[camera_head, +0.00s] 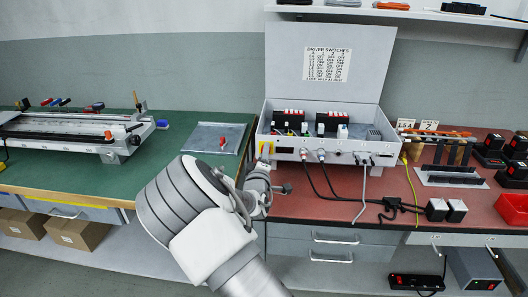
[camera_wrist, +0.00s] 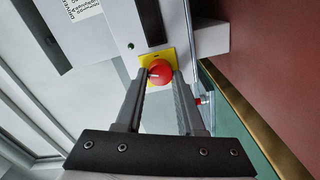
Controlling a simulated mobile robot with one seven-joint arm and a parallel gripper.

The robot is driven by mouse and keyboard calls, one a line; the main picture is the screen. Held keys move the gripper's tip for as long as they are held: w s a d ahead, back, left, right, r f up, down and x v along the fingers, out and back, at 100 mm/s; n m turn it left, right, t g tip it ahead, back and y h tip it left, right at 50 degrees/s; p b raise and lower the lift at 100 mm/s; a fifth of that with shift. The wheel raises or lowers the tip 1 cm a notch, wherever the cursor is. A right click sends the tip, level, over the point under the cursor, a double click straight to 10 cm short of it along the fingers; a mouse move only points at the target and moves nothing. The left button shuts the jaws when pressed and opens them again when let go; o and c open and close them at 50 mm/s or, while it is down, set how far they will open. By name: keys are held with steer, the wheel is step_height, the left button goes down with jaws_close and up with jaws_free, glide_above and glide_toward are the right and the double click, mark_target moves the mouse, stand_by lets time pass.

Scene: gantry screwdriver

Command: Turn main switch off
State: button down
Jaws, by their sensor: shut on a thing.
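The main switch is a red rotary knob (camera_wrist: 160,73) on a yellow plate (camera_wrist: 144,58), in the upper middle of the wrist view. My gripper (camera_wrist: 161,80) has one finger on each side of the knob and is shut on it. In the head view the yellow plate (camera_head: 266,148) shows at the left end of the front of a grey control box (camera_head: 305,148); my arm reaches up to it from below. The knob is hidden there. The switch's exact turn angle is hard to tell. A small green light (camera_wrist: 130,46) sits beside the plate.
The box's lid (camera_head: 290,70) stands open with a switch chart (camera_head: 327,64). Cables (camera_head: 363,185) run from its front over the red bench. A grey plate (camera_head: 200,138) with a red handle (camera_head: 222,142) lies on the green bench at left. Black chargers (camera_head: 490,150) stand far right.

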steer(key=shift+f+n+p, duration=0.1)
steer(key=shift+n+p, duration=0.25)
steer(key=shift+n, duration=1.55)
steer(key=c, duration=0.5)
jaws_free()
steer(key=shift+s, duration=0.15)
steer(key=s+p, duration=0.1)
steer(key=s, duration=0.4)
steer(key=s+p, duration=0.1)
steer(key=s, duration=0.5)
steer(key=s+p, duration=0.1)
steer(key=s, duration=0.5)
steer(key=shift+s+a, duration=0.1)
steer(key=shift+a, duration=0.2)
